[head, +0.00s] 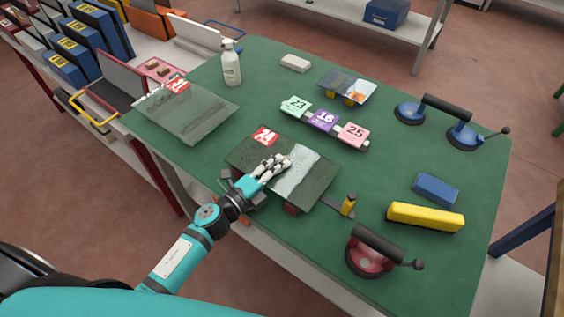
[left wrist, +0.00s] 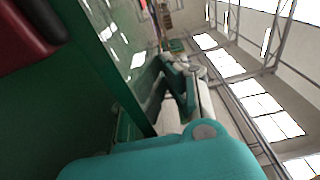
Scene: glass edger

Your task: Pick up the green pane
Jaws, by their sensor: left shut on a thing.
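A green glass pane (head: 308,182) with a red number label at its far left corner lies near the middle front of the green table, apparently raised on dark red supports. My left gripper (head: 272,172) is at the pane's near edge, its fingers shut on it. In the left wrist view the pane (left wrist: 118,45) runs up from the fingers (left wrist: 172,92) as a glossy sheet with a green edge. Part of its near edge is hidden by the hand. A second greenish pane (head: 190,115) with a red label lies at the left. My right gripper is out of view.
Numbered tags (head: 323,120), a small pane on yellow blocks (head: 347,84) and a spray bottle (head: 231,65) stand behind. A red suction lifter (head: 370,252), a yellow bar (head: 425,217), a blue block (head: 435,189) and a blue double lifter (head: 440,115) are to the right.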

